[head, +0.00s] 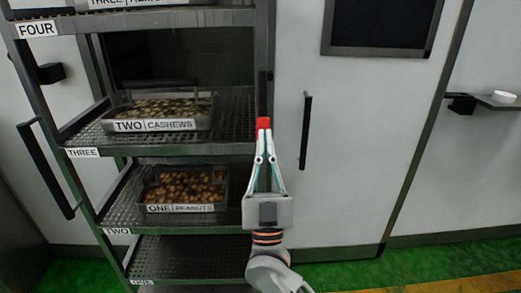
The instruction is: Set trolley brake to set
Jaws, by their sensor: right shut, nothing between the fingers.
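The trolley (247,150) is a dark metal rack with labelled shelves, left of the middle in the head view. My right gripper (263,133) is shut and empty, pointing up in front of the trolley's right post. A small red piece (263,123) shows right at its fingertips. I cannot tell whether this is the brake's handle or whether the fingers touch it. No brake marking or setting is readable. My left gripper is not in view.
The trolley holds a tray of cashews (160,125) and a tray of peanuts (180,208). Behind it is a white cabinet door with a black handle (306,130). A small wall shelf (497,103) stands at the right. The green floor (430,263) is clear at lower right.

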